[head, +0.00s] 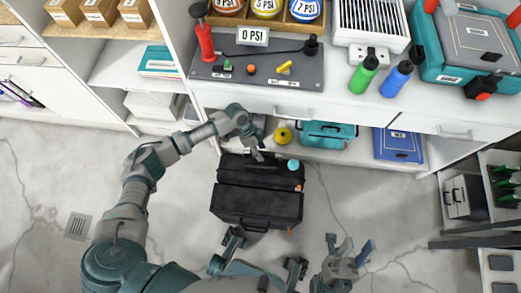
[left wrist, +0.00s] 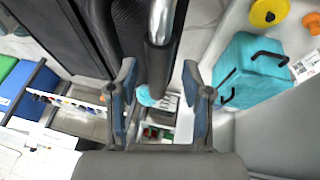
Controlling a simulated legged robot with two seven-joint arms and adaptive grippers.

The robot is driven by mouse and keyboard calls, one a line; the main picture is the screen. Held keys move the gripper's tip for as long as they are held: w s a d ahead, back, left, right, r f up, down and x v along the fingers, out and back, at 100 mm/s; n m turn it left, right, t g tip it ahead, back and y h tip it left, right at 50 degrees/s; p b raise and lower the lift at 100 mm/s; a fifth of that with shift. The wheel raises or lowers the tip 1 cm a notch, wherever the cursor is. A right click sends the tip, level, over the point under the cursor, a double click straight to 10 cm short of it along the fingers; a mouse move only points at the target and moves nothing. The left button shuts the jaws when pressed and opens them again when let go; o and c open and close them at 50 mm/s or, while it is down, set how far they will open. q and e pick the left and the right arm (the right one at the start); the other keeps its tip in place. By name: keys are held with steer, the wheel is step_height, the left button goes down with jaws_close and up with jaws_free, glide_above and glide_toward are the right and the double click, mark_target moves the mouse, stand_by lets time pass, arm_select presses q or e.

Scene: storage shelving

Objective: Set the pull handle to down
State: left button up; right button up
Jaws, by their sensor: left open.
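The black case (head: 257,203) lies on the floor in front of the shelf unit. In the left wrist view, a shiny metal bar with a dark lower part, which looks like the pull handle (left wrist: 162,22), runs between the fingers of my left gripper (left wrist: 160,85). Those fingers are apart on either side of it, with no visible grip. In the head view my left gripper (head: 255,152) is over the back edge of the case and hides part of the handle area. I cannot tell the handle's height. My right gripper (head: 350,248) is open and empty, low in the view, right of the case.
A teal bag (head: 327,134) and a yellow round object (head: 283,136) sit on the low shelf behind the case. A counter with a grey panel (head: 270,72) overhangs it. A small cyan object (head: 293,165) is at the case's back right. Floor left of the case is clear.

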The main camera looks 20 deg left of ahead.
arm_select(q)
steer(key=v, duration=1.1)
steer(key=shift+a+r, duration=0.2)
steer(key=shift+w, duration=0.1)
